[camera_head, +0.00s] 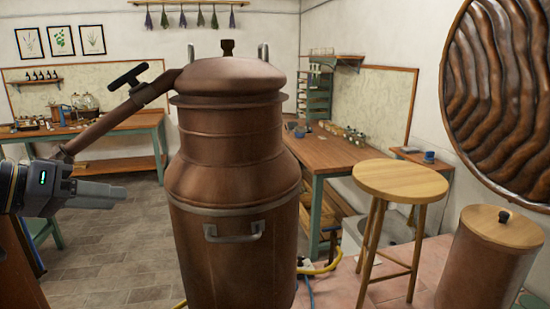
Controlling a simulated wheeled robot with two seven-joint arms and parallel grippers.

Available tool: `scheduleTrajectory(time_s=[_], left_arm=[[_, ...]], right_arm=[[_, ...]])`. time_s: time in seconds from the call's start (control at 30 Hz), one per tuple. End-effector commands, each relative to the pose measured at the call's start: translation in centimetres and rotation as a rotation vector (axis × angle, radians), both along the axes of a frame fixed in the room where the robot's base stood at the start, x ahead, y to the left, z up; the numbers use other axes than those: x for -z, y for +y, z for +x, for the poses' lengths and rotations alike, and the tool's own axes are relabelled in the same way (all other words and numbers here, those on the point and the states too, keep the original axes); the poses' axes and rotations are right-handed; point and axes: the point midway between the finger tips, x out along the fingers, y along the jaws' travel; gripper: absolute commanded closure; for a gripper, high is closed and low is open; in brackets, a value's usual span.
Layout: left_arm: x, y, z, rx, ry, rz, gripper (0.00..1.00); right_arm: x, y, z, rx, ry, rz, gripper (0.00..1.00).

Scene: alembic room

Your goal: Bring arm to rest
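My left gripper (98,194) comes in from the left edge, held level and pointing right. It is in front of the floor, to the left of the large copper still (232,190). A gap of floor shows between its fingertips and the still's body. The fingers look close together and nothing shows between them, but from this side I cannot tell if they are shut. My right gripper and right arm are not in view.
The copper still fills the middle, its pipe with a black handle (128,75) slanting down left above my gripper. A round wooden stool (400,181) and a lidded copper drum (490,262) stand right. Workbenches (345,155) line the walls. Tiled floor is open at left.

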Motion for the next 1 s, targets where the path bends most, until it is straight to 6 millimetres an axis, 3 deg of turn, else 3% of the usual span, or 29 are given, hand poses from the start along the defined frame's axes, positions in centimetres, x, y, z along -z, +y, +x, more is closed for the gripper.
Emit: scheduleTrajectory(time_s=[0.03, 0.1, 0.3, 0.4, 0.5, 0.67, 1.0], left_arm=[[2.9, -1.9, -1.6, -0.019, 0.075, 0.012, 0.62], [7.2, -3.7, -3.7, -0.06, 0.178, 0.037, 0.62], [19.4, -7.3, -10.6, -0.15, 0.374, 0.153, 0.62], [24.0, -8.4, -13.4, -0.172, 0.415, 0.207, 0.62], [27.2, -9.0, -15.2, -0.183, 0.435, 0.246, 0.62], [29.2, -9.4, -16.4, -0.189, 0.444, 0.272, 0.62], [29.3, -9.4, -16.5, -0.188, 0.447, 0.273, 0.62]], right_arm=[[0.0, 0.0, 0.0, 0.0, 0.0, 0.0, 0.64], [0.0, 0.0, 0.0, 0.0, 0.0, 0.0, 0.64], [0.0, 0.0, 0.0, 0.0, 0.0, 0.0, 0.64], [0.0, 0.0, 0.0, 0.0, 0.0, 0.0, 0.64], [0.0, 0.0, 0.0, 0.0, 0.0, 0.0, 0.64], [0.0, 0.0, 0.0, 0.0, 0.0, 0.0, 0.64], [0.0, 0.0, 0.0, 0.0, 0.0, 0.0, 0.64]])
